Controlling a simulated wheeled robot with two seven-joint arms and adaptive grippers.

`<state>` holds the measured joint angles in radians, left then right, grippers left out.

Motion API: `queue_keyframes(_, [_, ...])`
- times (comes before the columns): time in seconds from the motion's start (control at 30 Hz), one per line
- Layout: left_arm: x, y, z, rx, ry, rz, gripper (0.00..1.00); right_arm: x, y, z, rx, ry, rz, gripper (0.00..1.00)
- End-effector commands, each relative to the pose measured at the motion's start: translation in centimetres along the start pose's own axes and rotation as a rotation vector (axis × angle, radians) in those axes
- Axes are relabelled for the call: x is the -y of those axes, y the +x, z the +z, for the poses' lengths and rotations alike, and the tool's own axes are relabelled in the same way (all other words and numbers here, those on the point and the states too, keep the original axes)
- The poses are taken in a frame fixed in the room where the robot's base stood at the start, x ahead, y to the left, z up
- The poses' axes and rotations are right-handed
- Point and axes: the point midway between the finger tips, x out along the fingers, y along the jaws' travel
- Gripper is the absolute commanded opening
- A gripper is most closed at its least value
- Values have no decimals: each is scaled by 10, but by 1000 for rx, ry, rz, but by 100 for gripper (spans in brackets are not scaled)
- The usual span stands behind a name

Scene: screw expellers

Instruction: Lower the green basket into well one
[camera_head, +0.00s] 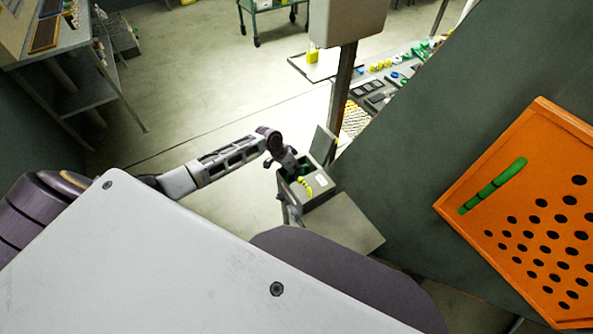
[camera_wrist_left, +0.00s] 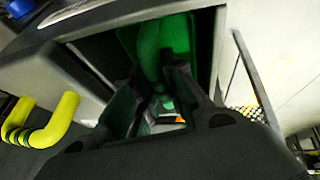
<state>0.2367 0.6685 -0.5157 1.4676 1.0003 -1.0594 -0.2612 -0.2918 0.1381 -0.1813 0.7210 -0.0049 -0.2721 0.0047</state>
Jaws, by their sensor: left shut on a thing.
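The green basket (camera_wrist_left: 175,32) shows in the left wrist view inside the dark opening of a grey box, its lower part hidden. My left gripper (camera_wrist_left: 160,92) is shut on the basket's green upright part, between the box walls. In the head view the left gripper (camera_head: 288,168) is at the opening of the grey box (camera_head: 320,184), where only a little green shows. I take this opening as well one; no label is readable. How deep the basket sits cannot be told. My right gripper is in neither view.
A yellow handle (camera_head: 303,186) is on the box, beside the opening. An orange perforated panel (camera_head: 530,215) with a green handle is at right. Open floor lies left.

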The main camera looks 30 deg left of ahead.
Motion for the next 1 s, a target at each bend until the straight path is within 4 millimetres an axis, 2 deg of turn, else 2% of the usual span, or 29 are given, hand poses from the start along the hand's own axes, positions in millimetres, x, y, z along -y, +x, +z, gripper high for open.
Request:
queue_keyframes(0.17, [0, 1, 0, -1, 0, 0, 0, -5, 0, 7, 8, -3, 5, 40])
queue_keyframes(0.43, [0, 1, 0, -1, 0, 0, 0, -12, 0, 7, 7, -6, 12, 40])
queue_keyframes(0.47, [0, 1, 0, -1, 0, 0, 15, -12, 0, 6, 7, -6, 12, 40])
queue_keyframes(0.63, [0, 1, 0, -1, 0, 0, 37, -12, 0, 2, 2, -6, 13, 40])
queue_keyframes(0.87, [0, 1, 0, 0, 0, 0, 38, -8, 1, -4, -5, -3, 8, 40])
queue_keyframes(1.0, [0, 1, 1, 1, 0, 0, 56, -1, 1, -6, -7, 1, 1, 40])
